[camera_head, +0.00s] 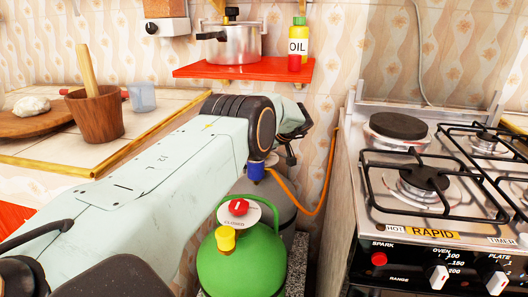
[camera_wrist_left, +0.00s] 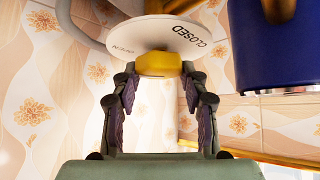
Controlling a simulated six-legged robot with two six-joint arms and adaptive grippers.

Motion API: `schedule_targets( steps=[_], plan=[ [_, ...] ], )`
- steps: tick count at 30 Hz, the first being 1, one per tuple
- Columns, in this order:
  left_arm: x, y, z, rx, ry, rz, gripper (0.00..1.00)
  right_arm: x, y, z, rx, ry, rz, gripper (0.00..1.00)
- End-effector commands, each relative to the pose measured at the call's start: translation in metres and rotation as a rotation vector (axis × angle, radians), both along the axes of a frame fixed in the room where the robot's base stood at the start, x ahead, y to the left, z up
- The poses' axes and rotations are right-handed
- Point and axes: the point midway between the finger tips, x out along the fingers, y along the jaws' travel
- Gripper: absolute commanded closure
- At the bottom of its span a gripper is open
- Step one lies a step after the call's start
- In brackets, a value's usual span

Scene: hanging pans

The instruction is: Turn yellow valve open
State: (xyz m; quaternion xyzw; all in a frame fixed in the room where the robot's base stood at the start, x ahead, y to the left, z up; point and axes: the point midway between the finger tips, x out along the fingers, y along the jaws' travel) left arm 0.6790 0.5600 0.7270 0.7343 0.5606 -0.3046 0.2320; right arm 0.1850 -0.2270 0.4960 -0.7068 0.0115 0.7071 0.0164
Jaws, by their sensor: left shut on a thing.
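In the left wrist view, the yellow valve (camera_wrist_left: 160,62) sits against a white disc (camera_wrist_left: 150,38) marked OPEN and CLOSED. My left gripper (camera_wrist_left: 160,76) has a finger on each side of the valve and is shut on it. A blue part (camera_wrist_left: 280,45) is close on the right. In the head view, my left arm reaches over a grey cylinder (camera_head: 283,210) with a blue fitting (camera_head: 256,171) and hides its top, the valve and my fingertips. My right gripper is not in view.
A green gas bottle (camera_head: 240,270) with a red knob (camera_head: 239,207) and yellow fitting (camera_head: 225,238) stands in front. An orange hose (camera_head: 325,185) loops toward the stove (camera_head: 425,195) at right. A red shelf (camera_head: 245,71) holds a pot (camera_head: 232,45) and oil bottle (camera_head: 298,48).

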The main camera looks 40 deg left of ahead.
Motion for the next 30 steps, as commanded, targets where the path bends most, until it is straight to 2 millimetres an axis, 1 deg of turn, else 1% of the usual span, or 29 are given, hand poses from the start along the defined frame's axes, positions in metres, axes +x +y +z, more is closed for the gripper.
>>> schedule_targets(
  steps=[6, 7, 14, 15, 25, 30],
  plan=[
    [0.000, 0.000, 0.000, -0.001, 0.000, 0.002, 0.87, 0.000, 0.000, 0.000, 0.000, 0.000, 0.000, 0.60],
    [0.000, 0.000, 0.000, -0.001, 0.000, 0.002, 0.54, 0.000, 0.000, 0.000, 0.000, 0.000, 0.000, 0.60],
    [0.000, 0.000, 0.000, 0.000, -0.001, 0.001, 0.34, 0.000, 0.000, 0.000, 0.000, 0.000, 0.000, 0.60],
    [0.000, 0.000, 0.000, 0.000, -0.001, 0.001, 0.33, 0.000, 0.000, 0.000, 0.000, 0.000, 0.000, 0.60],
    [0.000, -0.001, 0.002, 0.000, -0.001, 0.000, 0.33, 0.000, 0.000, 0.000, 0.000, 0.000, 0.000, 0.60],
    [-0.002, -0.010, 0.011, -0.002, 0.000, -0.001, 0.33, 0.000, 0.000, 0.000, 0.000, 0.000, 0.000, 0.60]
  ],
)
